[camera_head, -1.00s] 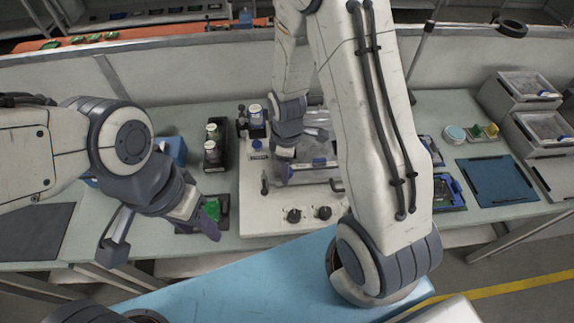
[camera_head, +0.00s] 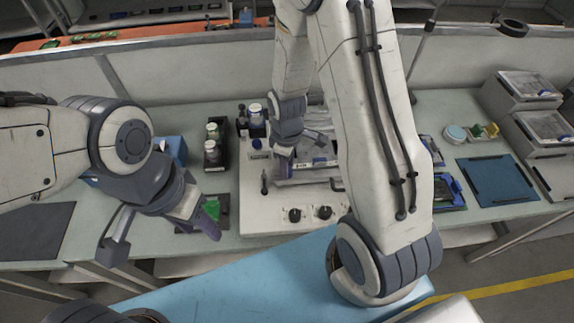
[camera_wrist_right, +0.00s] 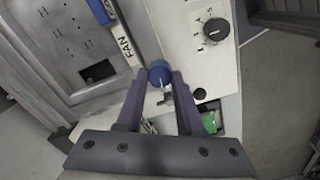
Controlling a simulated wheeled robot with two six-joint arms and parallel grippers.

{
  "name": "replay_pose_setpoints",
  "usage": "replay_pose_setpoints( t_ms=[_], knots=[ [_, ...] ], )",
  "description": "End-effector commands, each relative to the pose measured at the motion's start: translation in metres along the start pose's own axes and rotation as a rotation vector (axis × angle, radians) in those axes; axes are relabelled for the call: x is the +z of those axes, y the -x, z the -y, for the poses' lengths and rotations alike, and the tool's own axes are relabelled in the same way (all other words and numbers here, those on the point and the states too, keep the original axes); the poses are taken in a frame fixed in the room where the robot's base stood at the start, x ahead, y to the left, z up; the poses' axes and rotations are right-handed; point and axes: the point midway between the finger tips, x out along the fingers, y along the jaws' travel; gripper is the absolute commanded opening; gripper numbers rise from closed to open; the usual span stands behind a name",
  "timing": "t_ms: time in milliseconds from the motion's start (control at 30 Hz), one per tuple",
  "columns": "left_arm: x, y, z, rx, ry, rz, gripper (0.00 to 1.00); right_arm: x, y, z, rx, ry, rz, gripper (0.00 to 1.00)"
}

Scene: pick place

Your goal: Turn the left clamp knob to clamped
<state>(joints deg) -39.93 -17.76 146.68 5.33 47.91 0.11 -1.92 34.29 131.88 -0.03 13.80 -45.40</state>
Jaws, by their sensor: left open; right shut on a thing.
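The left clamp knob (camera_wrist_right: 160,75) is a small round blue knob with a white line, beside the left edge of a grey module labelled FAN (camera_wrist_right: 125,45). My right gripper (camera_wrist_right: 156,80) is shut on this knob, one dark finger on each side. In the head view my right gripper (camera_head: 284,165) reaches down at the module's left edge and hides the knob. The knob's marked positions are not readable. My left gripper (camera_head: 196,212) is open and empty, over the green board at the left of the white panel.
The white panel (camera_head: 262,222) carries two black knobs (camera_head: 295,215) at its front and a small black lever (camera_head: 264,183) at its left. The green board (camera_head: 211,209) lies left of it. A black holder with bottles (camera_head: 214,150) stands behind. A blue mat (camera_head: 497,180) lies right.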

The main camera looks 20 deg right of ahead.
Motion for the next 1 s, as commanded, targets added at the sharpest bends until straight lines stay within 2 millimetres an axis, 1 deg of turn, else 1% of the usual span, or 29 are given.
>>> replay_pose_setpoints(
  t_ms=[1000],
  knots=[
    [0.0,0.0,0.0,0.0,0.0,0.0,0.5,0.0008,0.0003,-0.0001,-0.001,-0.958,0.002,0.0]
  ],
)
